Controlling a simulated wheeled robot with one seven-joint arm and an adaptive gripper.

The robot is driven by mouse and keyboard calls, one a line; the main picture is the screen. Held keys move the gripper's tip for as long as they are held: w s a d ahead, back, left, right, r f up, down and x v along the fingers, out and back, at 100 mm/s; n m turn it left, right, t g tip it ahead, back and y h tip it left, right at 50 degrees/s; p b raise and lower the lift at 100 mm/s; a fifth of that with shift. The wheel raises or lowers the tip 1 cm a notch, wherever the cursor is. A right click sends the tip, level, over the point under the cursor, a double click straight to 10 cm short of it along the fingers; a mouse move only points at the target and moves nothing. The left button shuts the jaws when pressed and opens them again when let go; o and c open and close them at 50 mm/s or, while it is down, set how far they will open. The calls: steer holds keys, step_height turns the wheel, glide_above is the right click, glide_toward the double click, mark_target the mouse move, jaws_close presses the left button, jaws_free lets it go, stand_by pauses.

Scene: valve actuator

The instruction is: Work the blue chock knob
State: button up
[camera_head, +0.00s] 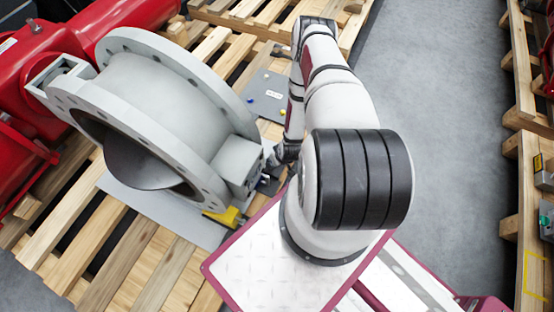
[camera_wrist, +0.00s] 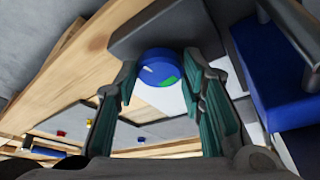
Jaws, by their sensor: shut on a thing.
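The blue chock knob (camera_wrist: 159,67) is a round blue disc with a white mark and a green patch on its face. It sits against a dark grey block in the wrist view. My gripper (camera_wrist: 160,78) has its teal-padded fingers on the left and right sides of the knob and is shut on it. In the head view my gripper (camera_head: 286,151) is a small dark shape beside the grey valve (camera_head: 170,105), partly hidden by my arm. The knob cannot be made out there.
A blue block (camera_wrist: 285,85) stands close on the right in the wrist view. A grey plate (camera_head: 268,88) with small coloured knobs lies on the wooden pallet (camera_head: 105,240). A yellow handle (camera_head: 225,216) is below the valve. Grey floor (camera_head: 440,110) is clear at right.

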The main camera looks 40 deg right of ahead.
steer(key=o, duration=1.1)
steer(key=shift+o, duration=0.2)
steer(key=v, duration=1.2)
